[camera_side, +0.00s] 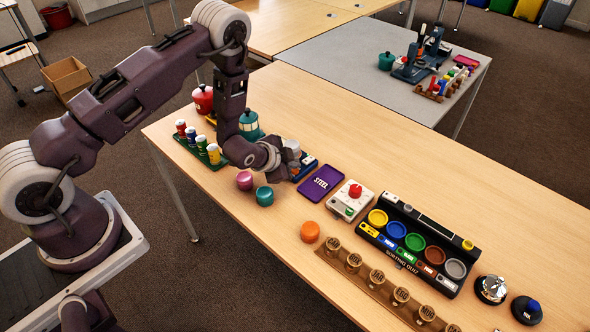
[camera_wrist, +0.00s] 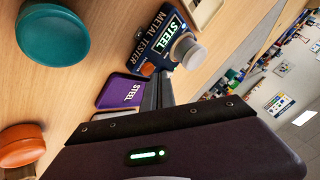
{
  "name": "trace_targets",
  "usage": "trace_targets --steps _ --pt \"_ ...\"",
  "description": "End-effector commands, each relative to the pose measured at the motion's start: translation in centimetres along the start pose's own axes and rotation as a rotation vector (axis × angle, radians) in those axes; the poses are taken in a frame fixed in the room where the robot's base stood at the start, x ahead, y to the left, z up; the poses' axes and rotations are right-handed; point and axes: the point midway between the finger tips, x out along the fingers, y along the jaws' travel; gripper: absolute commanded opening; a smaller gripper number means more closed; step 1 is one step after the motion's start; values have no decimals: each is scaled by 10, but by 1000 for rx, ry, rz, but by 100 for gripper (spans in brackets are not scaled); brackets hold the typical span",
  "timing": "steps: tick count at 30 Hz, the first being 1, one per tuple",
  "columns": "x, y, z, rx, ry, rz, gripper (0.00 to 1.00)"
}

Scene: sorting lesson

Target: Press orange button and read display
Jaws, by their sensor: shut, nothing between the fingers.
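The metal tester (camera_wrist: 166,34) is a dark blue box in the wrist view. Its display (camera_wrist: 171,31) is lit and reads "STEEL" in pale letters. The orange button (camera_wrist: 147,69) is on its lower edge, beside a round grey metal piece (camera_wrist: 190,52). My gripper (camera_wrist: 164,78) is shut and empty, its fingertips at the tester's edge close to the orange button; I cannot tell whether they touch it. In the side view my gripper covers much of the tester (camera_side: 309,160). A purple card (camera_wrist: 121,91) marked "STEEL" lies beside the tester.
Teal (camera_wrist: 54,34) and orange (camera_wrist: 21,146) pucks lie nearby, with a magenta puck (camera_side: 244,180) near the table edge. A white box with a red knob (camera_side: 355,191), a sorting tray (camera_side: 420,225) and a brown rack of stamped pegs (camera_side: 388,296) stand to the right. Red and green pots stand behind.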

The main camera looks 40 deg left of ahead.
Motion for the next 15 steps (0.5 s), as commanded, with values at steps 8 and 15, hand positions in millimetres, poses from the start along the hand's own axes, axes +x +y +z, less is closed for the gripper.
trace_targets --steps 8,15 --pt "-5 -3 -3 0 0 0 0" --pt "-12 -9 -9 0 1 -1 0"
